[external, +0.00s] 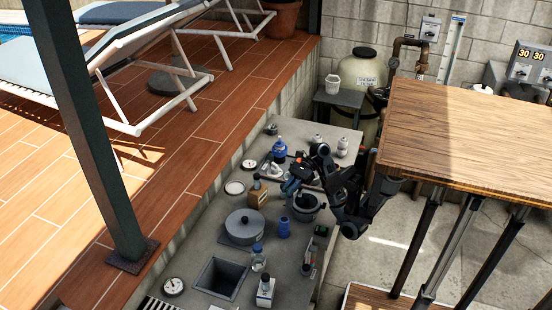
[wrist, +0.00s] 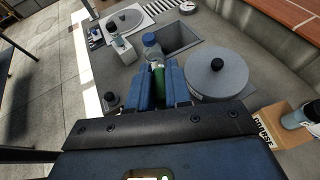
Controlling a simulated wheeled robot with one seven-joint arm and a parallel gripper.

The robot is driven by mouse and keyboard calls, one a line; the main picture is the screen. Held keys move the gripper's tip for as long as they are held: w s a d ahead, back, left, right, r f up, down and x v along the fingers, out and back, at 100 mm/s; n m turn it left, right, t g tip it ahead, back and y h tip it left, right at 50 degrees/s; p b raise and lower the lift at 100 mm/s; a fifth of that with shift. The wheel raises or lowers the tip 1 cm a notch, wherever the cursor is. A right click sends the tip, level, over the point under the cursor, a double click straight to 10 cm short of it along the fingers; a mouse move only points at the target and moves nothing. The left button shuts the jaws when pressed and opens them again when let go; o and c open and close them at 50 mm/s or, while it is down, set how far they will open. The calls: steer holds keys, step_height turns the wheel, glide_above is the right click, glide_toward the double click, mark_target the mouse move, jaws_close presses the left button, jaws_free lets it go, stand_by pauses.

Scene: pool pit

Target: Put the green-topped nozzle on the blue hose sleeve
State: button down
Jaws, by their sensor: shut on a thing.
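My gripper (wrist: 160,75) is shut on the green-topped nozzle; its green part (wrist: 158,78) shows between the two blue fingers in the wrist view. In the external view my gripper (external: 290,187) is above the counter, near the brown box, and the nozzle cannot be made out there. The blue hose sleeve (external: 284,228) stands upright on the counter, right of the grey lidded pot and in front of my gripper. The nozzle and sleeve look apart. In the wrist view I cannot make out the sleeve, perhaps hidden by the fingers.
The grey lidded pot (external: 244,227) and the brown COARSE box (external: 257,196) stand close by. A dark-filled grey bowl (external: 306,207) is right of the sleeve. A blue-capped bottle (external: 258,259), a white bottle (external: 265,292) and a sink opening (external: 220,279) lie nearer the camera.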

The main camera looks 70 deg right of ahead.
mark_target(287, 199)
steer(key=shift+w+a+f+b, duration=0.2)
steer(key=shift+a+f, duration=0.25)
steer(key=shift+f, duration=0.5)
steer(key=shift+w+a+f+b, duration=0.15)
steer(key=shift+a+f, duration=0.3)
steer(key=shift+f, duration=0.45)
steer(key=shift+w+a+f+b, duration=0.1)
steer(key=shift+w+a+f, duration=0.25)
steer(key=shift+f, duration=0.6)
steer(key=shift+s+a+f, duration=0.1)
steer(key=c, duration=1.1)
jaws_free()
steer(key=shift+o, duration=0.2)
steer(key=shift+s+d+r, duration=0.1)
steer(key=shift+d+r, duration=0.15)
steer(key=shift+d, duration=0.05)
steer(key=v, duration=0.6)
steer(key=shift+s+d+r+p, duration=0.15)
steer(key=shift+s+d+p, duration=0.15)
steer(key=shift+p, duration=0.1)
steer(key=shift+w, duration=0.1)
